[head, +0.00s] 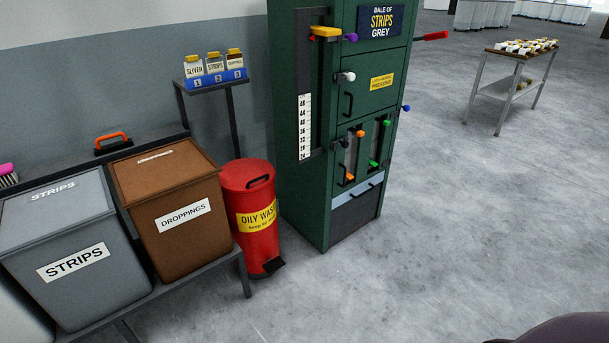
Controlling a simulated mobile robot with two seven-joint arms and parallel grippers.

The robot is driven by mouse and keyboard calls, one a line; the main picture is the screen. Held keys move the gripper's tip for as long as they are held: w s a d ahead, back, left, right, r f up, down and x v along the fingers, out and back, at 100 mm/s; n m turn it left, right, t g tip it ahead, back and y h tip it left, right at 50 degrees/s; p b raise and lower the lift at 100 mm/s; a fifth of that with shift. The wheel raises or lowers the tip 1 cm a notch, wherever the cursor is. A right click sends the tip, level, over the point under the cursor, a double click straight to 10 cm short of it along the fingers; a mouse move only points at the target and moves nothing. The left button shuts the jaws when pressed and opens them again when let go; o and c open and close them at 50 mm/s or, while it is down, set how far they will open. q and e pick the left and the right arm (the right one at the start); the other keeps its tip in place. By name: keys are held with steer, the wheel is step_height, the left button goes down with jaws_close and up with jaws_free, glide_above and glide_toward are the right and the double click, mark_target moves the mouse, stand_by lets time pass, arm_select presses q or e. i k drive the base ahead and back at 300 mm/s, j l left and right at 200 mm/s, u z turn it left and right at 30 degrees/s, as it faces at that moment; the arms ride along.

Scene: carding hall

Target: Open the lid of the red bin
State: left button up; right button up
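The red bin (247,217) is a round pedal bin on the floor, between the bench and the green machine. A yellow label (257,219) on its front reads "OILY WAS…" with smaller text below. Its red lid (246,175) is down on the body and has a dark handle (258,182) on top. A dark pedal (273,268) sticks out at its foot. The lower left side of the bin is partly hidden by the bench. Neither of my grippers is in view.
A bench (172,288) at left bears a grey STRIPS bin (105,286) and a brown DROPPINGS bin (190,245). The green machine (298,187) with levers stands right of the red bin. A small stand (206,88) holds jars behind. The floor (420,230) in front and right is clear.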

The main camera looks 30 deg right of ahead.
mark_target(249, 174)
steer(key=z, duration=0.6)
steer(key=i+l+u, duration=0.3)
steer(key=l, duration=0.35)
steer(key=i+l+u, duration=0.15)
steer(key=i+l, duration=0.15)
steer(key=i+l+u, duration=0.1)
steer(key=l, duration=0.3)
steer(key=i+l+u, duration=0.15)
steer(key=l, duration=0.25)
steer(key=i+l+u, duration=0.15)
steer(key=l, duration=0.25)
steer(key=i, duration=0.05)
